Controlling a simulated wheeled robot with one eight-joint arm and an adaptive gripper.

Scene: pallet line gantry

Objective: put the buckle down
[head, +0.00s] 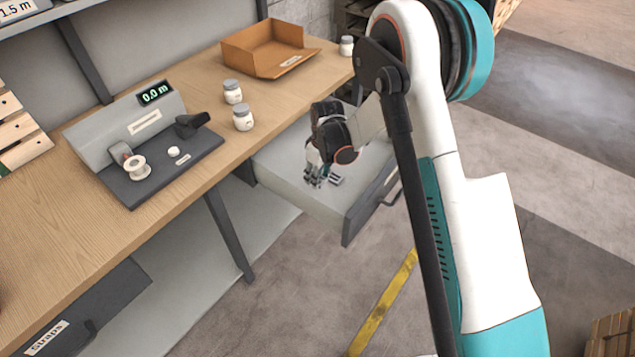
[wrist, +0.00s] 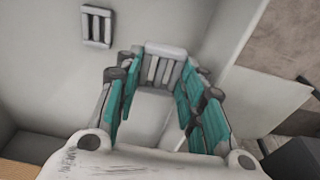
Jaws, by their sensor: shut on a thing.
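My gripper (head: 314,178) reaches down into the open drawer (head: 290,192) under the bench. In the wrist view, its teal-padded fingers (wrist: 160,92) are shut on a grey slotted metal buckle (wrist: 164,50), which shows between and just beyond the fingertips. The held buckle is over the drawer's pale floor; I cannot tell whether it touches the floor. A second, similar buckle (wrist: 97,26) lies flat on the drawer floor, apart from the held one. In the head view, a small grey buckle (head: 336,181) shows beside the fingertips.
The drawer has raised walls around my gripper. On the wooden bench (head: 60,240) stand a grey measuring device (head: 130,135) reading 0.0 m, several white jars (head: 243,117) and an orange-brown open tray (head: 265,45). A yellow line (head: 385,300) marks the floor.

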